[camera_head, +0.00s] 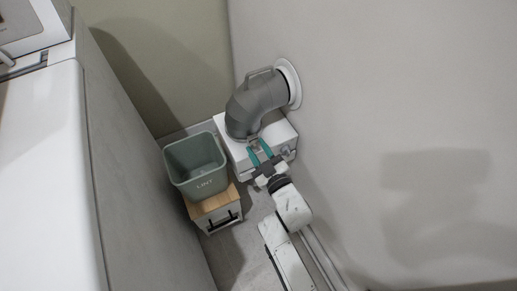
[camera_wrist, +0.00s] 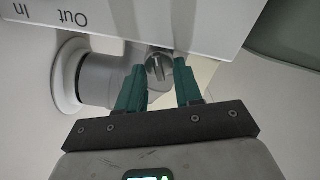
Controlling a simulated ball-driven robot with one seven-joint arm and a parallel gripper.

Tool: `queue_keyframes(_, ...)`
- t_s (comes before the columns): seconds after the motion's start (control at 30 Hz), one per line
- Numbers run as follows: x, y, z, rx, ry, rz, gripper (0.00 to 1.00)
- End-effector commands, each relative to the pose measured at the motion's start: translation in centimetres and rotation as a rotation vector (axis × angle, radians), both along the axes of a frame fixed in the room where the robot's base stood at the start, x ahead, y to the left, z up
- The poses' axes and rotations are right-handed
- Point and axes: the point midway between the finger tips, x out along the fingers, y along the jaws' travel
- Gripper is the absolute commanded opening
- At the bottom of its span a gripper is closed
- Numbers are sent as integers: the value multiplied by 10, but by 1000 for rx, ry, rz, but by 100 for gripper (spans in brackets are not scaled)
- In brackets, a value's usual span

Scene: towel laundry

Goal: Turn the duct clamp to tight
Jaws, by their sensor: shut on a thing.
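The duct clamp's round grey knob (camera_wrist: 158,68) shows in the wrist view between my teal fingertips, with a raised bar across its face. My gripper (camera_head: 257,147) is shut on it at the front of the white box; the fingertips also show in the wrist view (camera_wrist: 160,80). The grey duct (camera_head: 255,104) bends from the top of the white box (camera_head: 279,136) to a round white wall flange (camera_head: 290,84). In the head view my fingers largely hide the knob. I cannot tell how tight the clamp is.
A grey-green lint bin (camera_head: 203,180) stands just left of the box on a small wooden-topped cabinet (camera_head: 213,203). A white appliance (camera_head: 45,180) fills the left side. The wall (camera_head: 400,120) is close on the right. The box bears "In" and "Out" labels (camera_wrist: 68,17).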

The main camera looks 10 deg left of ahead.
Motion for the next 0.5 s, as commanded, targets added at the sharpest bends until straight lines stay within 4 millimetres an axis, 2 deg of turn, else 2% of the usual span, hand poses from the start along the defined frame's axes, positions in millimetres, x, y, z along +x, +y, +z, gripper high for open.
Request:
queue_keyframes(0.3,1,-2,2,285,193,0,4)
queue_keyframes(0.5,2,-3,1,341,230,0,4)
